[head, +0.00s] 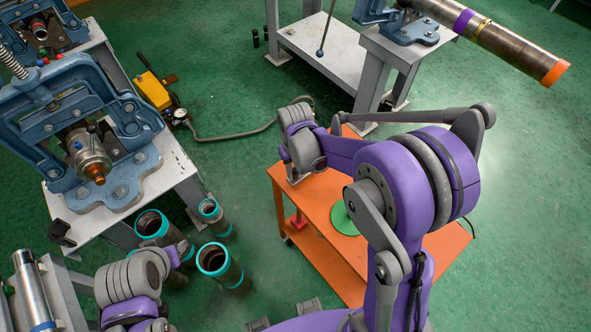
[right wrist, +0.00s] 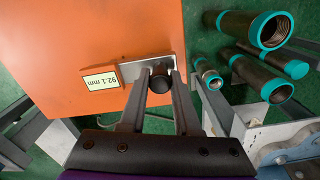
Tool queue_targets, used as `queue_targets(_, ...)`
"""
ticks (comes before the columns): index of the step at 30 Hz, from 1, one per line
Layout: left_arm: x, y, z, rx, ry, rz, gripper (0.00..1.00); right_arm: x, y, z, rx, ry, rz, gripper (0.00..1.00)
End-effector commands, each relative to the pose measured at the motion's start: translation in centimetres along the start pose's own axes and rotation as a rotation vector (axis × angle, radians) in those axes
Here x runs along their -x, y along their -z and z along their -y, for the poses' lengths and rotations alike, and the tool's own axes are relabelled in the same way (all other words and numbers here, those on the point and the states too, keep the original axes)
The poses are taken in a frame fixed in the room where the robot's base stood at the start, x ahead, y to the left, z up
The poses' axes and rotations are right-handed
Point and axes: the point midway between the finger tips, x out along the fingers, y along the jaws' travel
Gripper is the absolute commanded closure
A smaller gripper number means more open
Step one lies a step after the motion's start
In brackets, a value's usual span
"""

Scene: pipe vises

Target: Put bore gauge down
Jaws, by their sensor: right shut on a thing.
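My right gripper (right wrist: 160,78) is shut on the bore gauge (right wrist: 161,84), with its dark round end between the two fingers in the right wrist view. Next to it lies a pale grey plate and a small display (right wrist: 100,82) reading 92.1 mm. Behind them is the orange table (right wrist: 60,40). I cannot tell whether the gauge touches the table top. In the head view, my right arm reaches over the far left part of the orange table (head: 395,225), and its wrist hides most of the gauge. My left arm enters at the lower left; its gripper cannot be made out.
A green disc (head: 344,217) lies on the orange table, partly behind my arm. Several teal-ended pipes (head: 220,262) stand on the floor to the left. A blue vise (head: 85,130) with a gripped part stands on a bench. A long pipe (head: 490,42) juts out at upper right.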

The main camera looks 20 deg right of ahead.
Motion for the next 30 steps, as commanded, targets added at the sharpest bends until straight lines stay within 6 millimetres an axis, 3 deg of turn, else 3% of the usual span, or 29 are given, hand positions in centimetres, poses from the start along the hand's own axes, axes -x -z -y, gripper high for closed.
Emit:
queue_targets(13,-0.31,-0.41,0.0,0.0,0.0,0.004,0.5,-0.8,-0.07,0.0,0.0,0.0,0.001,1.0)
queue_targets(14,-0.28,-0.37,0.0,0.0,0.0,0.004,0.5,-0.78,-0.04,0.0,0.0,0.0,0.0,0.65)
queue_targets(18,-0.23,-0.31,0.0,0.0,0.0,0.003,0.5,-0.69,-0.02,-0.01,0.0,0.0,0.0,0.4)
queue_targets(30,0.11,0.14,0.0,0.0,0.0,-0.001,0.5,0.09,0.03,-0.01,0.0,0.0,-0.001,0.39)
